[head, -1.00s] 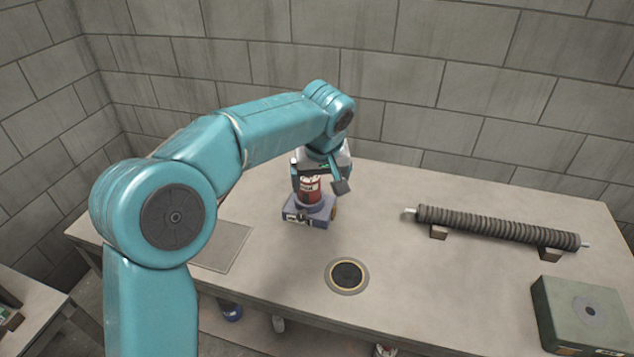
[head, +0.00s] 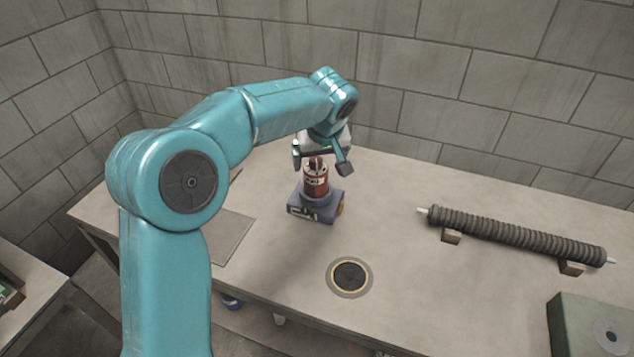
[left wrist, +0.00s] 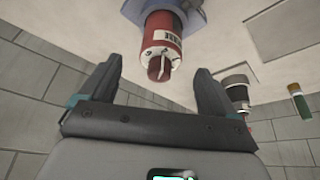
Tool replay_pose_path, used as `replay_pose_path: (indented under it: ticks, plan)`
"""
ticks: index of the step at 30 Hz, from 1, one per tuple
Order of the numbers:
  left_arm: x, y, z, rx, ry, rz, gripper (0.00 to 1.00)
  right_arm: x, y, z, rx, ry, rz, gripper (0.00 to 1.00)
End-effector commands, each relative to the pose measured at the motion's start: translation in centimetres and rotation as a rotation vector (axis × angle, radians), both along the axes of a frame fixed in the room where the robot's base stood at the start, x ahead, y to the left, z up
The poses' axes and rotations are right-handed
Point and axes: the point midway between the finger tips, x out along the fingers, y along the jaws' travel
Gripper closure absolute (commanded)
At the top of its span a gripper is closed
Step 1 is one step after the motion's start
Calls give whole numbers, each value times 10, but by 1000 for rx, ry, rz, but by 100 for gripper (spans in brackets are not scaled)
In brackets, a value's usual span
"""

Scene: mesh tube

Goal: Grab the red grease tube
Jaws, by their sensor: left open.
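The red grease tube (head: 316,181) stands upright in a blue-grey block holder (head: 317,208) on the table. It has a white label and a narrow red tip. My left gripper (head: 322,163) is above the tube's upper end, with its jaws open and nothing held. In the left wrist view the tube (left wrist: 162,40) shows beyond the open fingers (left wrist: 158,90), its tip pointing toward the gap between them. The fingers look apart from the tube. My right gripper is not in view.
A ribbed dark roller (head: 515,236) rests on small blocks at the right. A green box (head: 590,325) is at the lower right. A round dark disc (head: 350,276) is set in the table's front part. A block wall (head: 420,60) stands behind.

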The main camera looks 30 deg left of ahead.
Motion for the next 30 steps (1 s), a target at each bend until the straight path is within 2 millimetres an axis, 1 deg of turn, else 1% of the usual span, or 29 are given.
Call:
replay_pose_path:
  ticks: [1,8,12,15,18,24,25,26,27,29,30]
  plan:
    - [2,2,-8,0,3,1,10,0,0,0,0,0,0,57]
    - [7,7,-25,0,3,1,10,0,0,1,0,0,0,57]
    - [11,13,-48,-1,5,0,10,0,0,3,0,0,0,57]
    - [16,16,-60,1,2,0,10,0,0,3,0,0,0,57]
    - [19,18,-66,0,0,0,10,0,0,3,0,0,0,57]
    - [19,18,-66,0,-1,0,10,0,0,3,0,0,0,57]
    - [19,18,-66,-1,-1,0,16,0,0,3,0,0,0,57]
    - [19,18,-66,-1,-1,0,26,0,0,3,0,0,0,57]
    - [19,18,-66,-1,-1,0,39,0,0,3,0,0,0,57]
    - [19,18,-66,0,0,0,59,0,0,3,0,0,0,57]
    - [19,18,-66,0,0,0,71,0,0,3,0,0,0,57]
